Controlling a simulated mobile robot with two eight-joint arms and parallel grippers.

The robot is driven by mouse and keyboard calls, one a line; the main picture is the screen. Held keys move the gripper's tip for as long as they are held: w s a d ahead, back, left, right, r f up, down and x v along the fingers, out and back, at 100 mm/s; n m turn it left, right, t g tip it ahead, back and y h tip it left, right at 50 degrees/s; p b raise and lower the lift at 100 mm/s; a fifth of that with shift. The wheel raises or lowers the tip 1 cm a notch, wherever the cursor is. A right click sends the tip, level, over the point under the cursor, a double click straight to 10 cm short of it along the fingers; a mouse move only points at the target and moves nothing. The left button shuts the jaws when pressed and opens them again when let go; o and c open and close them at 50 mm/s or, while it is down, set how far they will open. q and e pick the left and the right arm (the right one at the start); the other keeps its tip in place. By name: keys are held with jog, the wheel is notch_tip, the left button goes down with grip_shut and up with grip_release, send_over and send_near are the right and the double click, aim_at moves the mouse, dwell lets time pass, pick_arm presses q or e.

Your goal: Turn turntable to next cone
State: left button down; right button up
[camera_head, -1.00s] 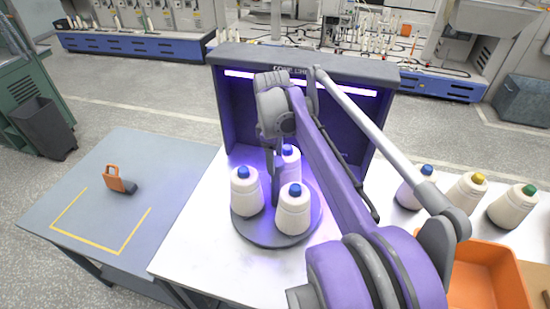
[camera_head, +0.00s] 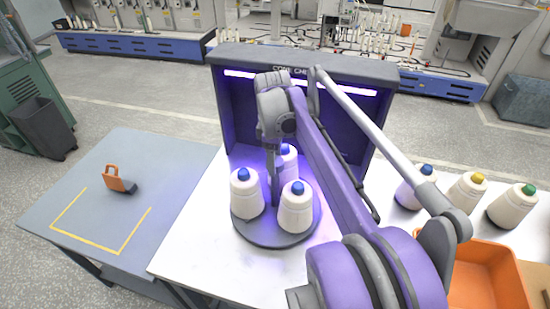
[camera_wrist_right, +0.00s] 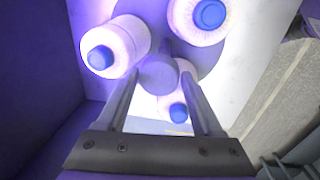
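The round dark grey turntable (camera_head: 262,237) stands on the white table in front of the lit inspection booth. It carries three white cones with blue tips: one at left (camera_head: 247,198), one at front right (camera_head: 295,212) and one at the back (camera_head: 289,166), partly hidden by my arm. My right gripper (camera_head: 275,198) points down at the turntable's middle. In the right wrist view its two fingers (camera_wrist_right: 158,84) lie close against both sides of the grey centre knob (camera_wrist_right: 158,74), apparently shut on it. My left gripper is not in view.
The purple-lit booth (camera_head: 300,60) stands close behind the turntable. Cones with blue (camera_head: 411,190), yellow (camera_head: 465,192) and green (camera_head: 513,206) tips stand at right, near an orange bin (camera_head: 490,270). A side table (camera_head: 150,165) at left holds an orange-handled object (camera_head: 118,180).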

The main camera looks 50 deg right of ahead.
jog(key=o, duration=0.3)
jog(key=r, duration=1)
jog(key=shift+s+a+r+p, duration=0.15)
jog(key=shift+a+r+p, duration=0.15)
jog(key=shift+a+r, duration=0.1)
jog(key=shift+f, duration=0.1)
